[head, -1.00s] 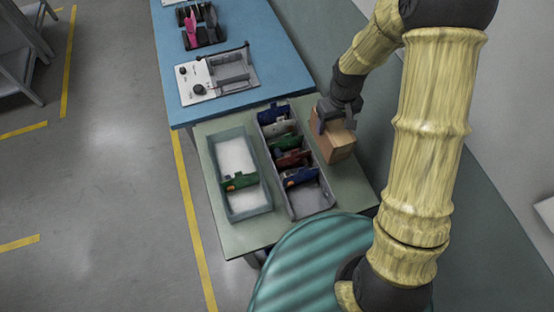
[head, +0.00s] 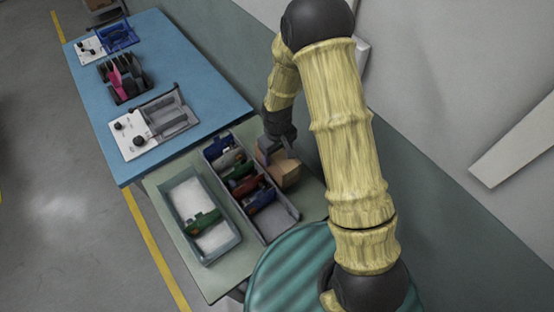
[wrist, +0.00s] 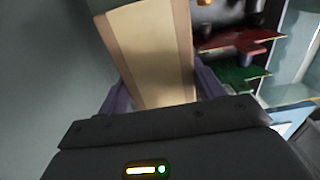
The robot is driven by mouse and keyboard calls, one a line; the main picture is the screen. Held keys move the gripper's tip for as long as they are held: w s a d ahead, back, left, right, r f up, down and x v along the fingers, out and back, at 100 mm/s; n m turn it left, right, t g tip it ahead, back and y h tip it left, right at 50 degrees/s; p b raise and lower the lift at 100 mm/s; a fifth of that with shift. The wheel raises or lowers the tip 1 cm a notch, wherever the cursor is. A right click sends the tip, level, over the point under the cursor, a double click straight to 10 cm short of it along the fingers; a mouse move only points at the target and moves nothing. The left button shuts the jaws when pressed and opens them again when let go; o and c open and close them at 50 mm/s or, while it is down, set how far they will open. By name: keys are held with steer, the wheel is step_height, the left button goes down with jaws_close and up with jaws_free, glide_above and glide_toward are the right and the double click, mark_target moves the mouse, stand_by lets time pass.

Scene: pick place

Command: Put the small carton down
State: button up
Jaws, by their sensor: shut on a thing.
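The small carton (head: 286,175) is a plain brown box beside the right side of the long grey divided tray (head: 279,222), over the pale green table. My gripper (head: 272,148) is at the carton's upper end and shut on it. In the wrist view the carton (wrist: 150,55) fills the space between the two purple-grey fingers. The carton's underside is hidden, so I cannot tell whether it touches the table.
The divided tray holds several coloured items. A grey-green bin (head: 213,252) with white contents and a green item stands left of it. A blue table (head: 180,75) behind carries several devices. A wall is close on the right. Bare green tabletop (head: 169,228) shows at the left edge.

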steer(key=shift+f+p, duration=0.4)
steer(key=shift+f, duration=1.65)
steer(key=shift+f, duration=0.2)
steer(key=o, duration=1)
steer(key=shift+w, duration=0.1)
steer(key=shift+r, duration=0.15)
step_height(320, 180, up, 12)
steer(key=shift+r+b, duration=0.1)
steer(key=shift+b, duration=1)
